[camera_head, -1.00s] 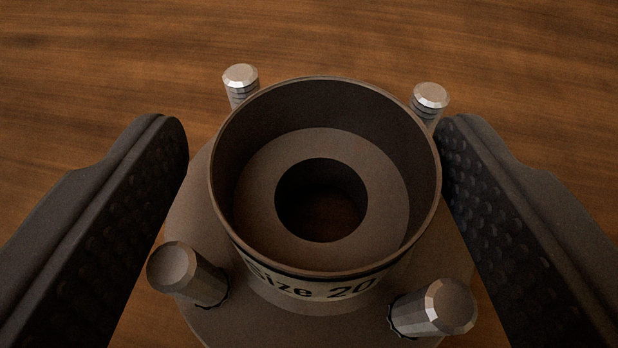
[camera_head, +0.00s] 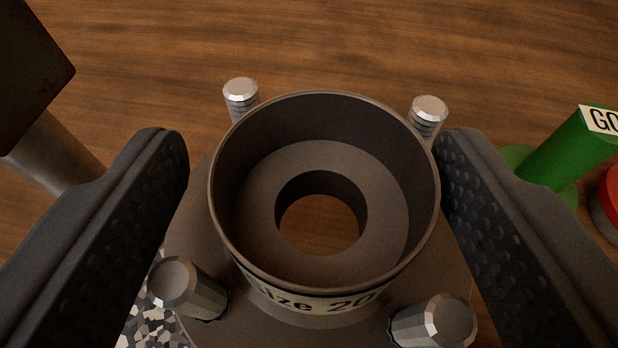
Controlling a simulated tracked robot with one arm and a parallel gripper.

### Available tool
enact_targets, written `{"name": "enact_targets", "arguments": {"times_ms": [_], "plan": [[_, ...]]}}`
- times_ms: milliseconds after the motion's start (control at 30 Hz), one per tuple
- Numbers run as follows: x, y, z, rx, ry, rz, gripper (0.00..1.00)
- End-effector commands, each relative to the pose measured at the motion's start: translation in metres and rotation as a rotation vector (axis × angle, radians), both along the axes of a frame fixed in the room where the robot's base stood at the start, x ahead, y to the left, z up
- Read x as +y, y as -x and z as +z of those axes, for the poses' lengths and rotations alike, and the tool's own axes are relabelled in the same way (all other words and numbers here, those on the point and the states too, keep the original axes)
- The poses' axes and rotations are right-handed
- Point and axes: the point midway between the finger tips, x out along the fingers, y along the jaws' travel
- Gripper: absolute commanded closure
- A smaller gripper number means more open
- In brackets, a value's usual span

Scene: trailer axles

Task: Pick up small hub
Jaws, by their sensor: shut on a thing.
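The small hub (camera_head: 325,268) is a grey-brown cup with a round flange, a central through-hole and silver studs around it. A label on its front reads "Size 20". My gripper (camera_head: 312,160) has one dark padded finger on each side of the hub and is shut on it. The right finger is against the cup's side; the contact at the left finger is hard to make out. Wood shows through the central hole. The hub's lower flange is cut off by the frame's bottom edge.
A dark block on a grey shaft (camera_head: 58,155) is at the left. A green post (camera_head: 568,150) with a partly visible label and a red object (camera_head: 608,200) are at the right. A speckled grey surface (camera_head: 150,325) shows at the lower left. Bare wood (camera_head: 330,45) lies beyond.

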Motion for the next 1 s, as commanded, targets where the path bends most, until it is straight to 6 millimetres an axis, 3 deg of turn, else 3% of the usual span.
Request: {"name": "enact_targets", "arguments": {"times_ms": [33,233,1000], "plan": [[0.001,0.012,0.004,-0.003,0.000,-0.002,0.95],[0.004,0.037,0.004,-0.009,0.002,-0.003,0.95],[0.008,0.060,0.008,-0.006,0.002,-0.001,0.95]]}}
